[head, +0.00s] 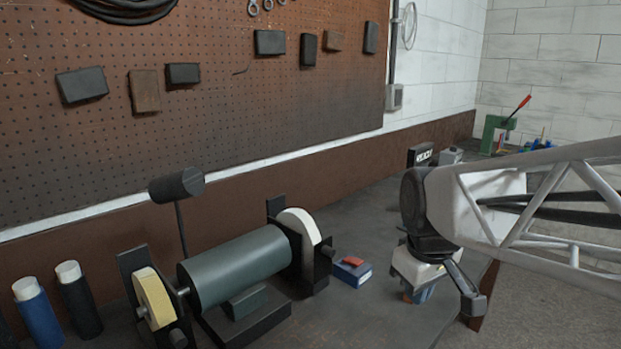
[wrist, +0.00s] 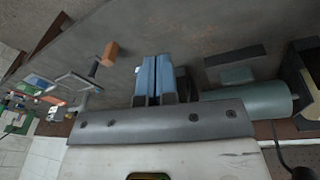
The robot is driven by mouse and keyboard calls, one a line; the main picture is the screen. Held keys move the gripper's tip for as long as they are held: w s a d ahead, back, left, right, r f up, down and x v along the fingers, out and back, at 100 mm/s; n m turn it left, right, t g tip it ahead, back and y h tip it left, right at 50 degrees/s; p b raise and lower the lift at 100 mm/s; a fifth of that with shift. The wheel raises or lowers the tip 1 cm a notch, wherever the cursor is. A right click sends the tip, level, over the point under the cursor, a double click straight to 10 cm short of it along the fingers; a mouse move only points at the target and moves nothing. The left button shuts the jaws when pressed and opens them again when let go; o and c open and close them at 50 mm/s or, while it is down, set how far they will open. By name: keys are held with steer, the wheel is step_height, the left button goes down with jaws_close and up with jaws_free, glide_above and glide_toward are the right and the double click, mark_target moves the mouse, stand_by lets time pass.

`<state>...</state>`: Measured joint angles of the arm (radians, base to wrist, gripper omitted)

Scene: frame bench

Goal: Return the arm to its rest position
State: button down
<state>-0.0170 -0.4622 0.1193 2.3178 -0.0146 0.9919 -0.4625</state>
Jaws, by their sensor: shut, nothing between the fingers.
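My gripper (head: 418,294) is in the right part of the head view, at the end of my white and grey arm. It hangs above the bench, to the right of the bench grinder, and points down. In the wrist view its two blue fingers (wrist: 156,78) lie side by side, shut, with nothing visible between them. The fingertips appear clear of the objects around them, though their height above the bench is hard to judge.
A bench grinder (head: 237,268) with two wheels stands left of my gripper. A blue box (head: 352,273) with a red piece on top lies between them. An orange block (wrist: 110,52) shows in the wrist view. A green press (head: 494,133) stands far back. Bare bench (head: 385,318) lies in front.

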steer(key=s+f+m, duration=0.4)
steer(key=s+m, duration=0.1)
steer(key=s, duration=0.6)
steer(key=shift+d+f+m+t, duration=0.3)
steer(key=shift+d+f+m, duration=0.05)
steer(key=shift+d+m, duration=0.1)
steer(key=w+r+n+g, duration=0.1)
steer(key=w+r+n, duration=0.3)
steer(key=w+n, duration=0.55)
steer(key=n+g+h, duration=0.1)
steer(key=n+g, duration=0.2)
steer(key=n, duration=1.5)
glide_above(358, 265)
steer(key=w+a, duration=0.2)
step_height(358, 265, down, 4)
steer(key=f, duration=0.1)
steer(key=shift+a+r, duration=0.1)
steer(key=shift+r, duration=0.15)
steer(key=f, duration=0.4)
steer(key=s+d+f, duration=0.1)
steer(key=f, duration=0.8)
steer(key=shift+s+d+f, duration=0.35)
steer(key=shift+d+f, duration=0.05)
